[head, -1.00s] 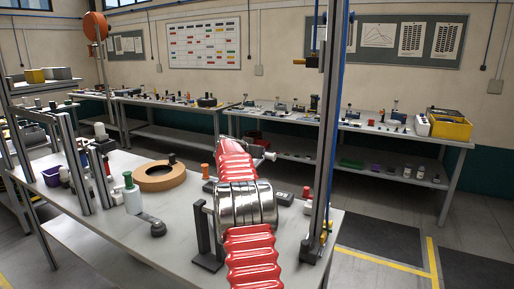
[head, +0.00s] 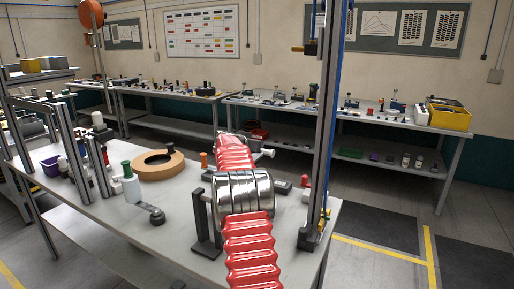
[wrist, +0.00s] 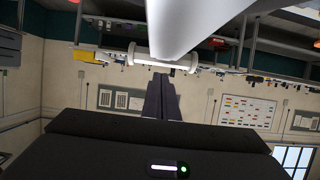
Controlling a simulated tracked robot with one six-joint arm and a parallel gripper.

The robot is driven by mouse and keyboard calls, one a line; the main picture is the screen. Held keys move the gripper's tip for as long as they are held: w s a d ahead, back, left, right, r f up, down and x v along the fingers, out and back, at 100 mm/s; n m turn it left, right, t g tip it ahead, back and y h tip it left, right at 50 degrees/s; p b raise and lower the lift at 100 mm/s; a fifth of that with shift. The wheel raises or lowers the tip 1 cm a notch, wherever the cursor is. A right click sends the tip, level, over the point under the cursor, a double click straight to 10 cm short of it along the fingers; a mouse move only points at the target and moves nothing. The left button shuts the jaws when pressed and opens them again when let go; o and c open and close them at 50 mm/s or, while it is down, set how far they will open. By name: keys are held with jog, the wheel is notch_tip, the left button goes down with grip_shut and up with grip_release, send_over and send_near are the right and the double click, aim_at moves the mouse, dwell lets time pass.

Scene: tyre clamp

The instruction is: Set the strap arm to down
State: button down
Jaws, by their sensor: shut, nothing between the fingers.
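In the wrist view my gripper (wrist: 160,78) is dark, with its fingers together and nothing between them. A pale cylinder (wrist: 160,59) lies crosswise just past the fingertips; whether they touch is unclear. A broad white piece (wrist: 195,22) cuts across the top of that view. In the head view my gripper is hidden behind my red ribbed arm with silver rings. A black upright stand (head: 198,225) on the bench lies left of those rings, partly covered by them. A pale cylindrical part (head: 265,153) shows beside the upper red section. I cannot tell for certain which part is the strap arm.
The near bench (head: 180,235) holds a tan ring (head: 155,165), a green-capped bottle (head: 131,190), and a lever with a dark knob (head: 156,215). A tall metal post (head: 318,150) rises at its right. Back benches carry many small items. Floor at right is open.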

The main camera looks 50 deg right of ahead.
jog(key=shift+a+r, duration=0.15)
jog(key=shift+r, duration=0.25)
jog(key=r, duration=0.1)
jog(key=a+r, duration=0.1)
jog(key=r, duration=0.1)
jog(key=shift+a, duration=0.25)
jog(key=r+v, duration=0.1)
jog(key=v, duration=0.8)
jog(key=shift+s+d+r, duration=0.1)
jog(key=shift+s+d, duration=0.05)
jog(key=shift+d, duration=0.05)
